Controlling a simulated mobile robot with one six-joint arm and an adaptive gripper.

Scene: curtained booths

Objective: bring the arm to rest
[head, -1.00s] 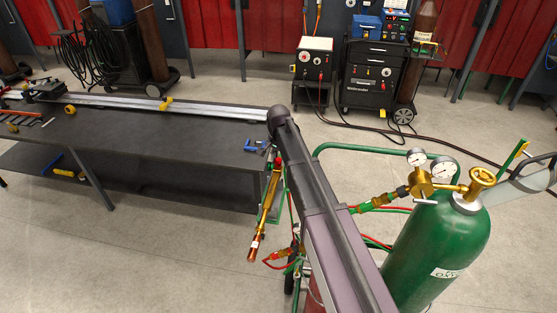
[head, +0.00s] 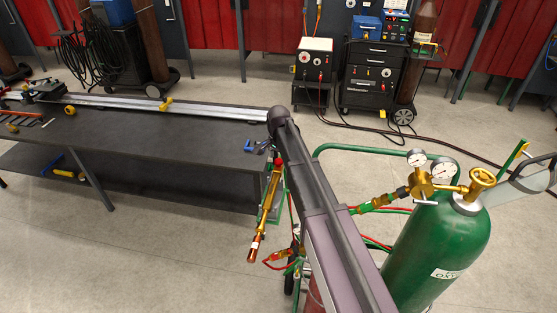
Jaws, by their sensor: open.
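My arm (head: 322,215) reaches up from the bottom of the head view, its dark joint (head: 281,117) near the right end of the black table (head: 150,140). My gripper does not show; the rest of the arm beyond that joint is out of sight. A brass torch (head: 265,213) with a red knob hangs beside the table's right end, left of my arm. I cannot tell whether the arm touches the table.
A green gas cylinder (head: 437,255) with brass gauges stands close on the right, on a green-framed cart. Small blue items (head: 249,146) lie near the table's right end. A welding cabinet (head: 370,80) stands behind. Cables cross the floor. The floor at lower left is clear.

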